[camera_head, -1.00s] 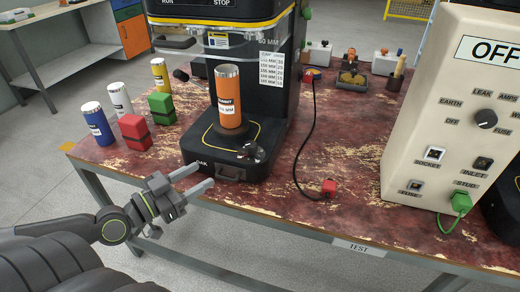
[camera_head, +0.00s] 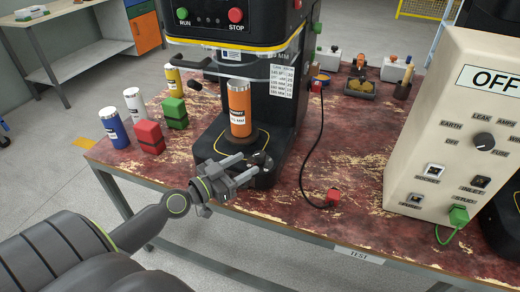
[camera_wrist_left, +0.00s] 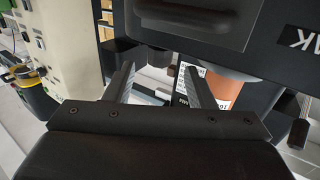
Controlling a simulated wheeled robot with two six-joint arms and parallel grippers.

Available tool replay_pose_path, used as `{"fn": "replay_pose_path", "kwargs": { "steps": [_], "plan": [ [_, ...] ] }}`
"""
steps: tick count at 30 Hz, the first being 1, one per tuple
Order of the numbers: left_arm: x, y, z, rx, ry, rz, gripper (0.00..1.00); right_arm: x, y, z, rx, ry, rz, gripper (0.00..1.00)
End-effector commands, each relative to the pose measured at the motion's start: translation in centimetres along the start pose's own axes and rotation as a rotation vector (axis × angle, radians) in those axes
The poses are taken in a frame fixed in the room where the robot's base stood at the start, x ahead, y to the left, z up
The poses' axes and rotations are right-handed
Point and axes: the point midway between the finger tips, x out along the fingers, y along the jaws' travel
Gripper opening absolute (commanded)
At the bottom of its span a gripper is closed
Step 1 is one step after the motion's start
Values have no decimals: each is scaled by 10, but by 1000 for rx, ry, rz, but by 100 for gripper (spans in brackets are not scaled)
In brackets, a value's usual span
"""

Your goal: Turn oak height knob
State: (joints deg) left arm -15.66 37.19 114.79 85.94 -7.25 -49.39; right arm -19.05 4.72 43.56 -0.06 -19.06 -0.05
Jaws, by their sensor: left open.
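The oak seamer (camera_head: 228,62) is a black machine with a yellow band and green RUN and red STOP buttons. An orange can (camera_head: 239,108) stands upright on its base plate. A small dark height knob (camera_head: 262,160) sits low at the front of the base. My left gripper (camera_head: 247,166) is open, its fingertips close to the knob in the head view. In the left wrist view, my gripper's two fingers (camera_wrist_left: 158,82) are apart, with a dark knob shape (camera_wrist_left: 156,57) between and beyond their tips. Contact cannot be told. My right gripper is not in view.
Blue (camera_head: 111,127), white (camera_head: 135,104) and yellow cans stand left, beside red (camera_head: 149,136) and green (camera_head: 174,112) blocks. A beige tester box (camera_head: 455,130) stands right. A black cable ends at a red plug (camera_head: 333,196).

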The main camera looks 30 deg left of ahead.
Motion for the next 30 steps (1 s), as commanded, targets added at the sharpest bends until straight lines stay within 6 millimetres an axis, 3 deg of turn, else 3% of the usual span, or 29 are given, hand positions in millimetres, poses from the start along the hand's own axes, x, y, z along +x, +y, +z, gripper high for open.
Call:
{"fn": "replay_pose_path", "kwargs": {
  "steps": [3,10,23,30],
  "plan": [
    [22,0,-4,-4,3,-2,50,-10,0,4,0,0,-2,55],
    [52,0,-2,-2,1,-1,50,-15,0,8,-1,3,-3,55],
    [63,0,0,-1,-1,1,50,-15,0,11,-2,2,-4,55],
    [63,0,0,0,-1,1,22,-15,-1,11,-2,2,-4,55]
  ]
}}
